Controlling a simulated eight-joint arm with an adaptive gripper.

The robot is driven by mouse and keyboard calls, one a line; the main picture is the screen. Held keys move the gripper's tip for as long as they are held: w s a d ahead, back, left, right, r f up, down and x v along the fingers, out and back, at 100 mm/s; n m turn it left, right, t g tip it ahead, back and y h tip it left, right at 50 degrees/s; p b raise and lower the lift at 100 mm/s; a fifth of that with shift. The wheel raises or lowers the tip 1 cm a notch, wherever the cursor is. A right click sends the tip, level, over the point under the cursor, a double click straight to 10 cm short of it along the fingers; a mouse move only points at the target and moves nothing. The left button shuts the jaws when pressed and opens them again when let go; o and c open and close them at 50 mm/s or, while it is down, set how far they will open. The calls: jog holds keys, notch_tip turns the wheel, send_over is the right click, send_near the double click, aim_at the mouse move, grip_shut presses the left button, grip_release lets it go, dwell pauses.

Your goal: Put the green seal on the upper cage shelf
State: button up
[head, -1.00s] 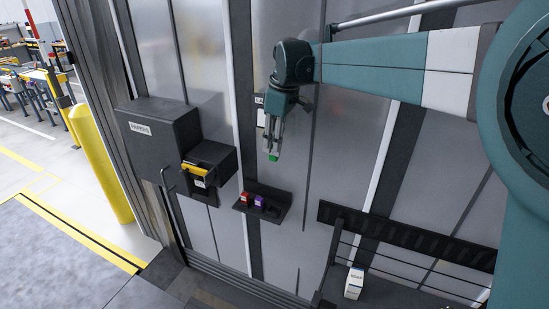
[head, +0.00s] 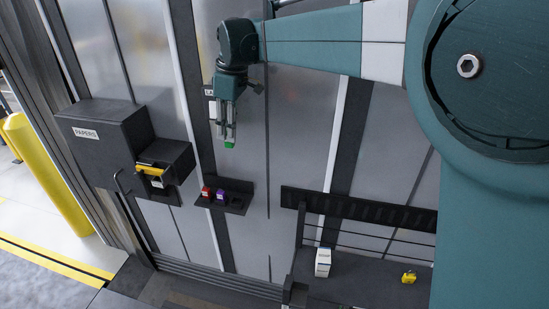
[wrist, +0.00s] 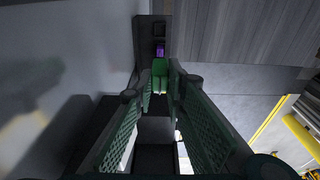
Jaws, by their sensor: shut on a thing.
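The green seal (head: 229,145) is held at the tips of my gripper (head: 229,132), in the air in front of the metal wall in the head view. The seal also shows between the fingertips in the wrist view (wrist: 160,76). My gripper points down and is shut on the seal, above and apart from the small wall ledge. The cage (head: 362,215) stands at the lower right in the head view, and a dark shelf (head: 345,272) shows behind its rails. Which cage shelf is the upper one I cannot tell.
A small dark ledge (head: 238,205) holds a red seal (head: 206,193) and a purple seal (head: 221,195). A white box (head: 322,262) and a yellow item (head: 408,277) stand on the cage shelf. A PAPERS box (head: 100,135) juts out at left, beside a yellow-handled box (head: 160,165).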

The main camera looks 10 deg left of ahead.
jog(key=shift+d, duration=0.1)
jog(key=w+d+f+b, duration=0.1)
jog(key=d+f+b, duration=0.5)
jog(key=d+f, duration=0.95)
jog(key=d+f+b, duration=0.6)
jog(key=d+f, duration=0.7)
jog(key=d, duration=0.5)
jog(key=s+d+f+m, duration=0.3)
jog(key=d+f, duration=0.2)
jog(key=d, duration=0.5)
jog(key=s+d+f+m+b, duration=0.1)
jog(key=s+d+f+m, duration=0.2)
jog(key=d, duration=0.8)
jog(key=s+d+f+m+t, duration=0.1)
jog(key=s+d+f+m, duration=0.2)
jog(key=d+f, duration=0.4)
jog(key=shift+s+d+h, duration=0.3)
jog(key=shift+s+d, duration=0.05)
jog(key=shift+d, duration=1.35)
jog(key=shift+f, duration=0.15)
jog(key=shift+f+b, duration=0.8)
jog(key=shift+f, duration=2.05)
jog(key=shift+f, duration=0.15)
